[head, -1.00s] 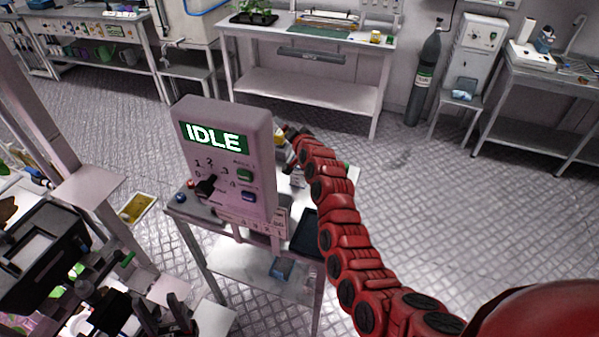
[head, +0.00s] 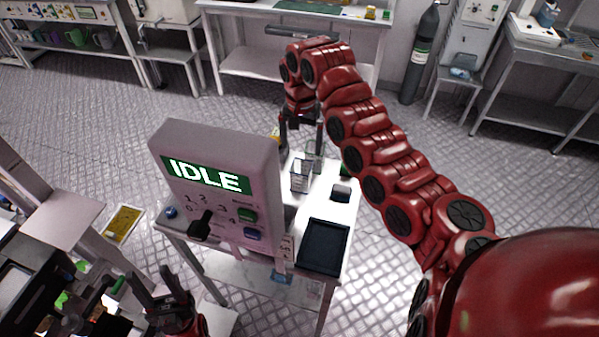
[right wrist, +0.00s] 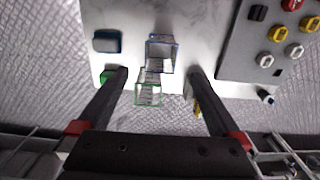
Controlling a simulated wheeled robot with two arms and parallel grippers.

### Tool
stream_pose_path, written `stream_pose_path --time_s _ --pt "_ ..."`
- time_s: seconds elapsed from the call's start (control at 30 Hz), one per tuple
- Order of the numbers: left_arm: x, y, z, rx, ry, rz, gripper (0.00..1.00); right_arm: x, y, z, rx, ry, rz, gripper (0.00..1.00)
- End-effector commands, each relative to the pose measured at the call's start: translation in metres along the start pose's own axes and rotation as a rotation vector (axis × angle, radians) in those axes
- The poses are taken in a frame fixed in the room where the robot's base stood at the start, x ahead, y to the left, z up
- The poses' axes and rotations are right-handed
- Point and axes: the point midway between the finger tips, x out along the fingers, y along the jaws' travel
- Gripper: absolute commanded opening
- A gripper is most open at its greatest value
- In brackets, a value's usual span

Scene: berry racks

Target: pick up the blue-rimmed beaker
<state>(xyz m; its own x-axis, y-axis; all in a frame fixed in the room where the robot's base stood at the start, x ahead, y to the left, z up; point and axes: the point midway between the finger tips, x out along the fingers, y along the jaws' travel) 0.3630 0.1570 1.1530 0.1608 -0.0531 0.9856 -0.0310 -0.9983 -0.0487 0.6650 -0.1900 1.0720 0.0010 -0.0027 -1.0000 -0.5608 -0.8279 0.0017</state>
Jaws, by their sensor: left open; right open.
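The blue-rimmed beaker (head: 299,177) is a clear, upright square vessel on the white bench top behind the console. In the right wrist view the blue-rimmed beaker (right wrist: 160,54) stands just beyond the fingertips, roughly centred between them. A green-rimmed beaker (right wrist: 148,94) is close beside it, between the fingers in that picture; in the head view the green-rimmed beaker (head: 314,160) is just behind it. My right gripper (head: 301,147) is open and empty, pointing down above the far part of the bench. My left gripper (head: 152,279) is open at lower left, away from the beakers.
The console (head: 219,210) reading IDLE stands left of the beakers. A dark tray (head: 324,246) lies at the near right of the bench, with a small dark block (head: 341,193) behind it. Green and yellow items sit near the far edge. The bare floor lies right of the bench.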

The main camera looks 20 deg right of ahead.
Motion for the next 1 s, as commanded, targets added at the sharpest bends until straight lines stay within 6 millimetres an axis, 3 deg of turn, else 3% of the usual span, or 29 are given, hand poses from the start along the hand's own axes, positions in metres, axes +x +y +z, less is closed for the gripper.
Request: stream_pose_path --time_s 0.5,0.73,1.0 --pt "0.002 0.0 0.0 0.0 0.001 0.0 0.5 0.086 -0.002 0.0 -0.001 0.0 -0.005 1.0" --pt "0.005 0.0 -0.001 0.0 0.0 0.0 0.5 0.101 -0.001 0.0 -0.002 0.0 -0.003 1.0" --pt "0.03 -0.002 -0.005 0.0 0.0 0.0 0.5 0.13 0.001 -0.001 -0.004 -0.004 0.001 1.0"
